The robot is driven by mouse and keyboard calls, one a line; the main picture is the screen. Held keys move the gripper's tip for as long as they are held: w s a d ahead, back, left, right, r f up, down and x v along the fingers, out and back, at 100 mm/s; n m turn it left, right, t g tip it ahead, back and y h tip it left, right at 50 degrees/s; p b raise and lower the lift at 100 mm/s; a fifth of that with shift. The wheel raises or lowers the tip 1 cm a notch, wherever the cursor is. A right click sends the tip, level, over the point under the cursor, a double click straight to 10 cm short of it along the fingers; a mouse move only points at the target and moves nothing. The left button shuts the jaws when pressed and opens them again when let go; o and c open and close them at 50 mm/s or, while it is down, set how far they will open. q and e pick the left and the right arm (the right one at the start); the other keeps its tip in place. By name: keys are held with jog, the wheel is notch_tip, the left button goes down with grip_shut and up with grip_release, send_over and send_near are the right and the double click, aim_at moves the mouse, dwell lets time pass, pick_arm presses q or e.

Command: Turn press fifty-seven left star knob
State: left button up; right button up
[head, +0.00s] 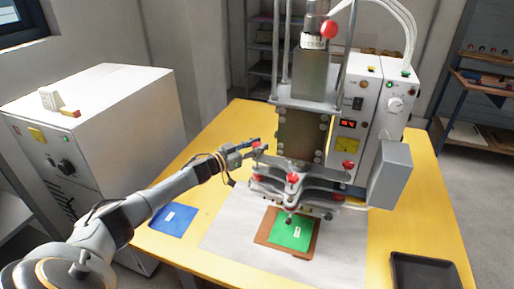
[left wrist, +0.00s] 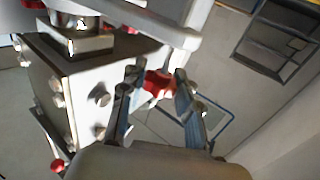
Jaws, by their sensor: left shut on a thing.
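The press (head: 303,135) stands on the yellow table, with a red display (head: 347,123) on its white control box; I cannot read the number surely. My left gripper (head: 254,149) reaches in from the left to the left side of the press head. In the left wrist view, its two fingers (left wrist: 155,88) are shut on a red star knob (left wrist: 158,80), one finger on each side. In the head view this knob is mostly hidden by the fingers. Other red knobs sit lower on the press, one at the front (head: 293,178). My right gripper is in neither view.
A green sheet on a brown board (head: 267,236) lies under the press. A blue sheet (head: 172,220) lies at the table's left, a black tray (head: 425,270) at the front right. A white cabinet (head: 110,110) stands left of the table.

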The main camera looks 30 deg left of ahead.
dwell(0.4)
pick_arm(q)
jog(key=o, duration=1.2)
jog(key=shift+c, duration=0.2)
jog(key=shift+s+a, duration=0.1)
jog(key=shift+s, duration=0.1)
jog(key=v, duration=1.1)
jog(key=shift+s+a, duration=0.2)
jog(key=shift+s, duration=0.05)
